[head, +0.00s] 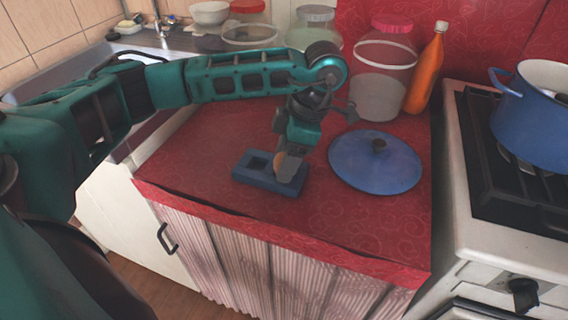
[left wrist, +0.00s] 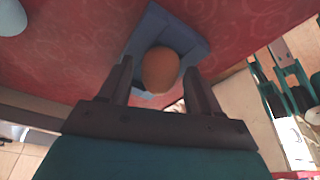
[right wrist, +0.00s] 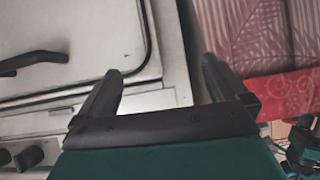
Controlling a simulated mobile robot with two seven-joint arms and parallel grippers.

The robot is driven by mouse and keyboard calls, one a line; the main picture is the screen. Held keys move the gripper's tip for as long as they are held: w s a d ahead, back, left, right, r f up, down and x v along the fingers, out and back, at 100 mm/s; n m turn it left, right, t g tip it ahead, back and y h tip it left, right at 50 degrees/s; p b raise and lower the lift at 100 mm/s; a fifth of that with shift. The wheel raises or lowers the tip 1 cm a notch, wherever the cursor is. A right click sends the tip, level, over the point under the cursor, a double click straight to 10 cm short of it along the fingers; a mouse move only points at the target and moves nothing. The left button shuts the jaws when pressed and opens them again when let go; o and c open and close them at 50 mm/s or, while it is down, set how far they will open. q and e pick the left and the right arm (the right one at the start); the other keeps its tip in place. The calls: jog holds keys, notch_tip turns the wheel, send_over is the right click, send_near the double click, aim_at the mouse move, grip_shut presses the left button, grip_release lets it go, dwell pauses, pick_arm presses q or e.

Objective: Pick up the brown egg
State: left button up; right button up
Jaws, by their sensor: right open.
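The brown egg (left wrist: 160,71) sits in the blue holder (left wrist: 150,24) in the left wrist view. In the head view the egg (head: 283,166) is in the right part of the holder (head: 268,184), partly covered by a finger; the left well is empty. My left gripper (head: 288,164) points down over the egg. In the left wrist view its fingers (left wrist: 160,82) are open on either side of the egg, with a gap at each side. My right gripper (right wrist: 160,78) is open and empty in the right wrist view, facing the white stove front.
A blue lid (head: 375,162) lies right of the holder on the red counter (head: 330,220). Jars (head: 381,85) and an orange bottle (head: 425,75) stand behind it. A blue pot (head: 530,120) is on the stove at right. The counter's front is clear.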

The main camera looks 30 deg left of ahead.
pick_arm(q)
jog(key=c, duration=0.5)
jog(key=shift+r, duration=0.1)
